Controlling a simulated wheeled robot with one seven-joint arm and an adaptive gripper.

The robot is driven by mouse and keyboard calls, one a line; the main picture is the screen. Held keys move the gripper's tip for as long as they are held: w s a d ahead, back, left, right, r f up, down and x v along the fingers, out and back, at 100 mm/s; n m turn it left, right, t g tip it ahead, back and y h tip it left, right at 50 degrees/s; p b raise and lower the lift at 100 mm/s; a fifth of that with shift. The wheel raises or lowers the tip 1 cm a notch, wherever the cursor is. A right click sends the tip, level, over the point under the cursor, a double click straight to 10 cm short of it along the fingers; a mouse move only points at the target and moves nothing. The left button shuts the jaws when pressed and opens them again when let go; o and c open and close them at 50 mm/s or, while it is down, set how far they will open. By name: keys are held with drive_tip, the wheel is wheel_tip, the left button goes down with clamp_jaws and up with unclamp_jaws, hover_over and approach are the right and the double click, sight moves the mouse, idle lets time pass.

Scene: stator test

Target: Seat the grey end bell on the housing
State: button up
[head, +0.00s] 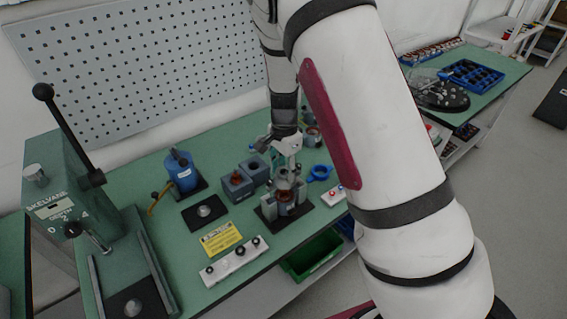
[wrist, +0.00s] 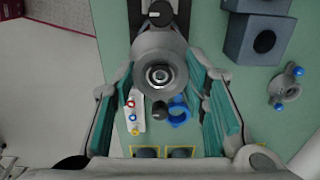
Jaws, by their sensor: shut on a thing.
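My gripper (head: 287,152) points down over the bench and is shut on the grey end bell (wrist: 160,62), a round part with a ringed centre hole. In the wrist view the teal-padded fingers of my gripper (wrist: 162,75) stand on either side of it. In the head view the housing (head: 287,208), a coppery and grey cylinder, stands upright in a dark fixture right below my gripper. The end bell hides the housing in the wrist view. I cannot tell whether the two touch.
Blue-grey blocks (head: 238,186) and a blue canister (head: 183,176) stand left of the fixture. A blue ring (head: 320,173) and a white button strip (head: 333,196) lie to the right. A white knobbed strip (head: 237,262) lies near the front edge. A lever press (head: 62,205) stands far left.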

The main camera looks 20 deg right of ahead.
sight(284, 183)
drive_tip(key=shift+f, duration=0.25)
idle(0.3)
drive_tip(key=shift+f+b, duration=0.45)
drive_tip(key=shift+f, duration=1.1)
drive_tip(key=shift+f, duration=0.15)
drive_tip(key=shift+f+b, duration=0.35)
drive_tip(key=shift+f, duration=0.7)
drive_tip(key=o, duration=1.1)
wheel_tip(284, 183, up, 12)
